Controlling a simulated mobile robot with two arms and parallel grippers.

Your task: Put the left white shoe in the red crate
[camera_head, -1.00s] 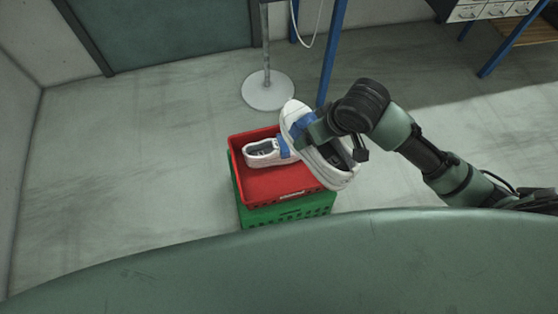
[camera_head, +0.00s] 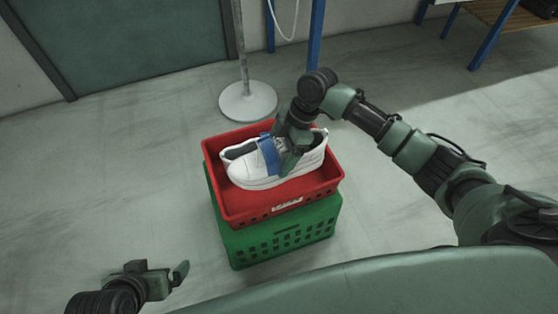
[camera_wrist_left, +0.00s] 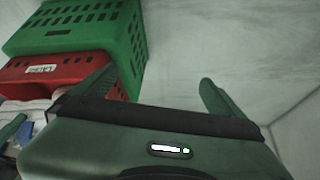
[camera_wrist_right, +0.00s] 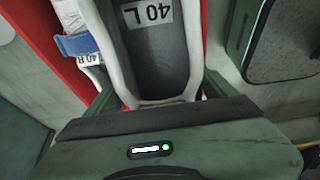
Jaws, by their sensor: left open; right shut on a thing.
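The red crate (camera_head: 257,217) sits on top of a green crate. My right gripper (camera_head: 290,160) is shut on the left white shoe (camera_wrist_right: 155,60), marked 40 L inside, and holds it within the red crate's walls. I cannot tell whether its sole touches the crate floor. Another white shoe, marked 40 R (camera_wrist_right: 88,58), lies beside it in the crate, partly hidden. A blue strap (camera_wrist_right: 75,45) shows by it. My left gripper (camera_head: 160,275) is open and empty at the lower left, apart from the crates; they also show in the left wrist view.
The green crate (camera_head: 285,242) stands on the grey floor. A post with a round white base (camera_head: 248,102) stands just behind the crates. A blue table leg (camera_head: 316,35) is further back. The floor left of the crates is clear.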

